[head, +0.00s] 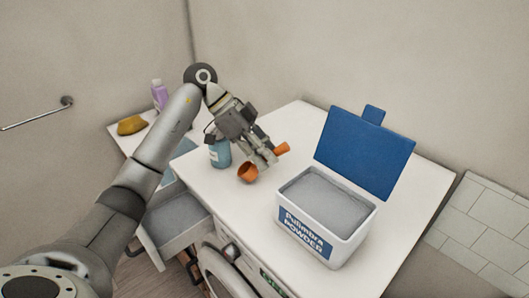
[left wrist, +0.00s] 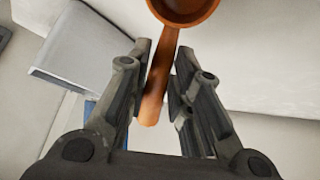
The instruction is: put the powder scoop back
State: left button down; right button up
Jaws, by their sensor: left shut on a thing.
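The orange-brown powder scoop (head: 247,173) is in my left gripper (head: 268,157), which is shut on its handle above the white counter. In the left wrist view the scoop's round cup (left wrist: 183,8) shows at the top edge, with the handle (left wrist: 155,97) between the fingers of my left gripper (left wrist: 163,80). The white powder box (head: 338,246) stands right of the gripper with its blue lid (head: 365,153) raised. Grey powder (head: 327,199) fills much of it. The scoop is outside the box. My right gripper is not in view.
A blue bottle (head: 220,155) stands close behind the left gripper. A purple bottle (head: 159,96) and a yellow cloth-like item (head: 131,125) are further left. An open drawer (head: 175,222) sticks out below. The white counter (head: 245,207) is clear between scoop and box.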

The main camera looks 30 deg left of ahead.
pick_arm(q)
jog(key=shift+f, duration=0.2)
jog(key=c, duration=1.3)
grip_release()
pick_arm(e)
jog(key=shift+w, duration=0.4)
pick_arm(q)
jog(key=shift+r, duration=0.15)
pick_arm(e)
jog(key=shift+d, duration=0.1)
pick_arm(q)
jog(key=shift+a+r, duration=0.1)
jog(key=shift+r, duration=0.05)
jog(key=b+v, duration=0.3)
jog(key=v, duration=0.8)
jog(key=shift+a+r+b, duration=0.25)
jog(key=shift+b, duration=0.05)
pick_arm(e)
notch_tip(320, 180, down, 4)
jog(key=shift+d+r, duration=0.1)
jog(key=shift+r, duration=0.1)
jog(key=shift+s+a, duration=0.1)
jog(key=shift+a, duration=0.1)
